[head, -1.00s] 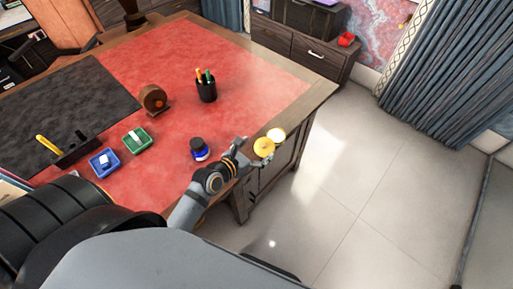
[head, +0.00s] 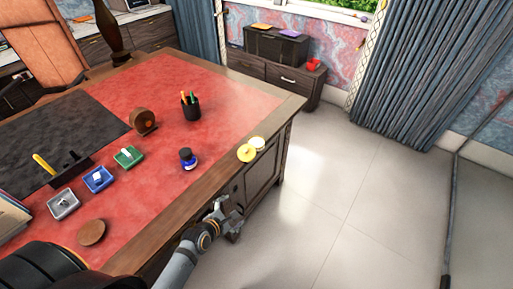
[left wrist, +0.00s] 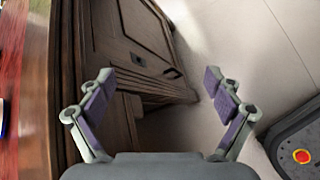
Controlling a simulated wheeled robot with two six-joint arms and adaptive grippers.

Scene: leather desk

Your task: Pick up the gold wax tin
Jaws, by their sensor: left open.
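The gold wax tin (head: 246,153) rests at the right edge of the desk, with a round cream-coloured disc (head: 258,143) touching or just behind it. Whether the disc is part of the tin I cannot tell. My left gripper (head: 229,217) is open and empty, beside the desk's right side, nearer the camera than the tin and apart from it. In the left wrist view my left gripper (left wrist: 160,85) has its fingers spread, facing the desk's wooden side and the floor. The tin does not show there. My right gripper is not in view.
The red-topped desk (head: 225,105) holds a blue ink bottle (head: 187,158), a black pen cup (head: 191,108), a wooden roller (head: 143,121) and small blue (head: 98,180) and green (head: 128,157) trays. Open floor (head: 350,200) lies to the right of the desk.

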